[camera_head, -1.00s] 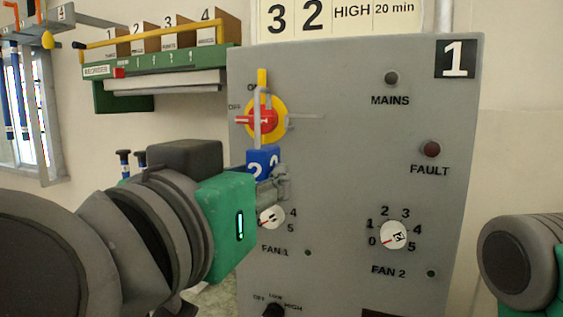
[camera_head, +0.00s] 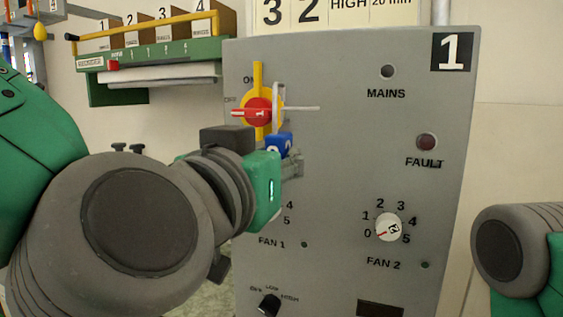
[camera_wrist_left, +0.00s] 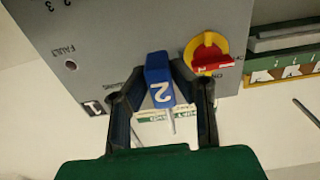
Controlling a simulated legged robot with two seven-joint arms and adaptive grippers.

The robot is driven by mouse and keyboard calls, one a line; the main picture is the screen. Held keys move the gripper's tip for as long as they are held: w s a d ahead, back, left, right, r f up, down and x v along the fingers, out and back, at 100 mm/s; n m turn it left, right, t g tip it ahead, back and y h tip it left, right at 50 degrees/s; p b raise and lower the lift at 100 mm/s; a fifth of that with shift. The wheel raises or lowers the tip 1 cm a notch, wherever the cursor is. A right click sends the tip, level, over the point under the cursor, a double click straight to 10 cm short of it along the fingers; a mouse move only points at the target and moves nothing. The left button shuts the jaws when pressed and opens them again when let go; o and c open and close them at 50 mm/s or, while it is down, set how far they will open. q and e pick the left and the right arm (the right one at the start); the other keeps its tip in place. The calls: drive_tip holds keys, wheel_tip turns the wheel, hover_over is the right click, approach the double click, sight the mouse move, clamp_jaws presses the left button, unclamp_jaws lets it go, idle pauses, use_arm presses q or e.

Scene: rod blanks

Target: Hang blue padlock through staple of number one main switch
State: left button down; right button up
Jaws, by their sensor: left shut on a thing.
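The blue padlock (camera_head: 279,145) is held upright by my left gripper (camera_head: 292,166), just below and right of the number one main switch. Its grey shackle (camera_head: 275,92) rises in front of the switch's right side. The main switch has a yellow plate and a red handle (camera_head: 257,112) lying toward OFF. A thin grey staple rod (camera_head: 303,108) sticks out to the right; I cannot tell whether the shackle is around it. In the left wrist view the padlock (camera_wrist_left: 159,75), marked 2, sits between both fingers, with the switch (camera_wrist_left: 207,52) beside it. My right gripper is out of view.
The grey panel (camera_head: 340,190) carries fan dials, including the FAN 2 dial (camera_head: 389,227), and lamps. A green shelf (camera_head: 150,60) with numbered boxes is on the wall at the left. My right arm stands at the right edge.

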sight(305, 154)
use_arm(q)
drive_tip(key=shift+p+x, duration=0.6)
drive_tip(key=shift+x, duration=3.55)
drive_tip(key=shift+w+d+f, duration=0.1)
drive_tip(key=shift+w, duration=0.1)
drive_tip(key=shift+f+b, duration=0.75)
drive_tip(key=shift+f, duration=0.15)
drive_tip(key=c, duration=1.3)
unclamp_jaws()
drive_tip(key=shift+s, duration=0.1)
